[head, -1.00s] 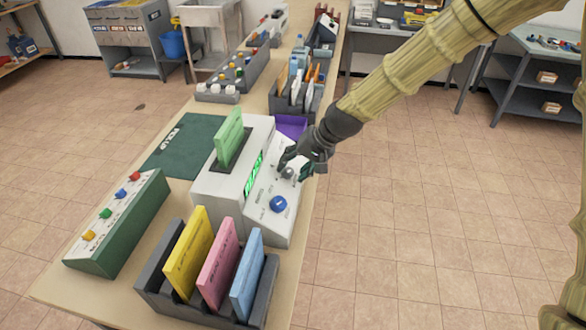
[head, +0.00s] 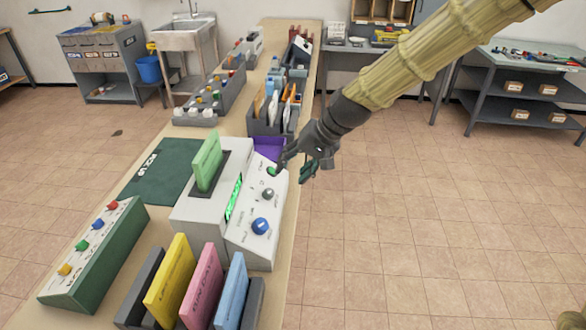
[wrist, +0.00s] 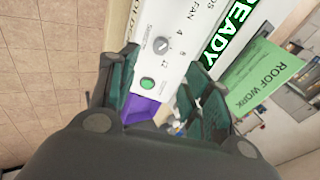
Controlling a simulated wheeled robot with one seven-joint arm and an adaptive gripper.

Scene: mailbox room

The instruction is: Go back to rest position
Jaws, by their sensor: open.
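My gripper (head: 297,170) is open and empty, just off the right edge of the table, beside the upper end of the white machine (head: 262,220). In the wrist view my gripper (wrist: 160,90) has its two dark green fingers spread apart, with the machine's panel beyond them. A green card (head: 206,161) stands upright in the machine's slot. The wrist view shows the card reading "ROOF WORK" and a green display (wrist: 225,42) reading "READY".
A grey rack (head: 255,300) holds yellow, pink and blue cards at the front. A green box with coloured knobs (head: 95,255) and a green mat (head: 155,172) lie left. A purple tray (head: 268,148) is behind the machine. Open tiled floor (head: 400,220) lies right.

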